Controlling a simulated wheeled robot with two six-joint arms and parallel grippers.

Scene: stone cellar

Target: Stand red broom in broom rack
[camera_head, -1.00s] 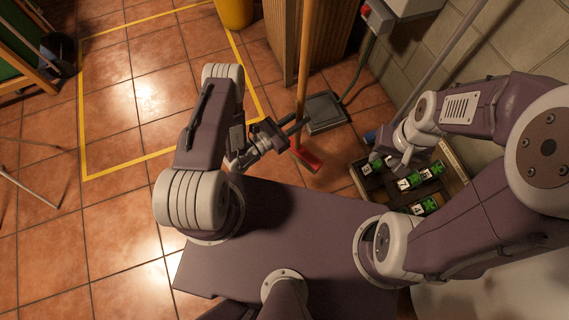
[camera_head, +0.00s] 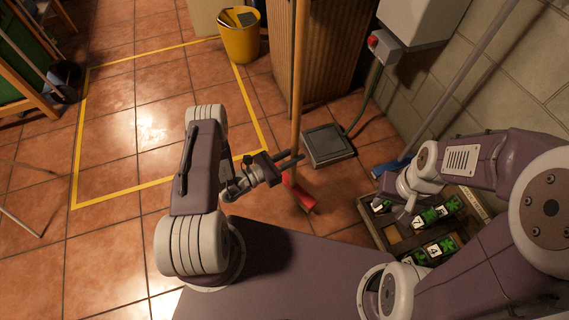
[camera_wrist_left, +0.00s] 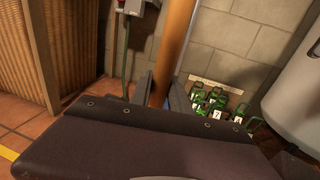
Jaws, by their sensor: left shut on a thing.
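The red broom has a long orange-brown handle (camera_head: 298,85) and a red head (camera_head: 299,196) low near the floor tiles; whether the head touches the floor I cannot tell. My left gripper (camera_head: 287,161) is shut on the lower handle, which stands nearly upright. In the left wrist view the handle (camera_wrist_left: 176,45) rises from between the fingers, and its lower end is hidden. My right gripper (camera_head: 407,205) hangs over the crate at the right; its fingers are too small to read. I cannot make out a broom rack in either view.
A wooden crate (camera_head: 375,229) holds several green numbered items. A blue-headed broom (camera_head: 391,167) leans along the wall. A grey floor plate (camera_head: 327,146), a ribbed wooden cabinet (camera_head: 335,50) and a yellow bucket (camera_head: 240,42) stand beyond. The yellow-taped floor at left is clear.

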